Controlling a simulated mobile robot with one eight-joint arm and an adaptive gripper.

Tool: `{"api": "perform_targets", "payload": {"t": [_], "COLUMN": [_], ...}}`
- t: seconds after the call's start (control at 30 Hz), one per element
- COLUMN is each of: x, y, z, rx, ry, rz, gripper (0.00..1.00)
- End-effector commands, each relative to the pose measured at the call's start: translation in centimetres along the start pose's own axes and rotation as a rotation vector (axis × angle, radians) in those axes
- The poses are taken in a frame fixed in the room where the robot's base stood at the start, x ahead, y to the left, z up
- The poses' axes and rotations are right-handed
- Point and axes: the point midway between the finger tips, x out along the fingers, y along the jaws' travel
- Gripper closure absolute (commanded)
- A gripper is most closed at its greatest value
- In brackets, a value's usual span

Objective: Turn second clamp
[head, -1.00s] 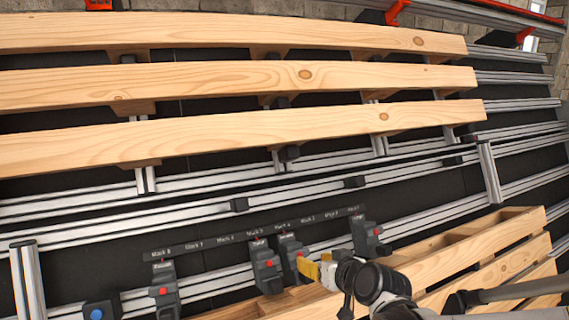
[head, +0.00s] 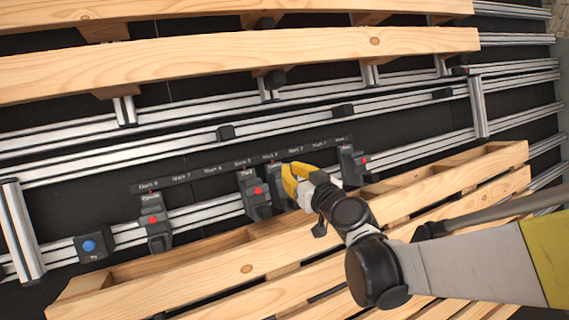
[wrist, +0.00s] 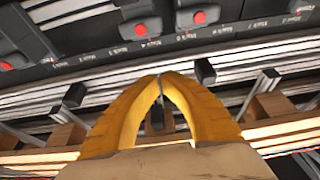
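Several dark grey clamps with red buttons sit along the metal rail under a strip of mark labels. In the head view, one (head: 154,222) is at the left, one reading "Third" (head: 254,194) is in the middle, and one (head: 350,166) is at the right. Another clamp (head: 277,176) beside the "Third" one is mostly hidden behind my gripper (head: 288,178), so its label is unreadable. In the wrist view, my gripper's yellow fingers (wrist: 160,78) meet at the tips, with nothing seen held. Whether they touch the clamp is unclear.
A blue-button box (head: 92,247) sits at the rail's left end. A wooden pallet (head: 240,268) lies below the rail, under my arm. Long wooden boards (head: 200,60) rest above. Metal posts (head: 478,105) stand at the sides.

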Motion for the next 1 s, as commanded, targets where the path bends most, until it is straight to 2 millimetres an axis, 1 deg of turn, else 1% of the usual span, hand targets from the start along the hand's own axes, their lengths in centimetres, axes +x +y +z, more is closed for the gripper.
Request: {"api": "perform_targets", "payload": {"t": [0.03, 0.4, 0.5, 0.63, 0.8, 1.0], "x": [1.0, 8.7, 8.0, 7.5, 7.2, 7.2], "y": [-0.1, -0.1, 0.0, 0.0, 0.0, 0.0], "z": [0.1, 0.1, 1.9, 3.1, 3.8, 3.8], "rx": [-0.001, 0.0, 0.001, -0.001, -0.001, 0.0], "ry": [-0.001, -0.002, -0.002, -0.002, -0.002, -0.002], "rz": [-0.002, -0.002, -0.001, -0.001, -0.001, -0.001], "gripper": [1.0, 1.0, 1.0, 1.0, 1.0, 1.0]}}
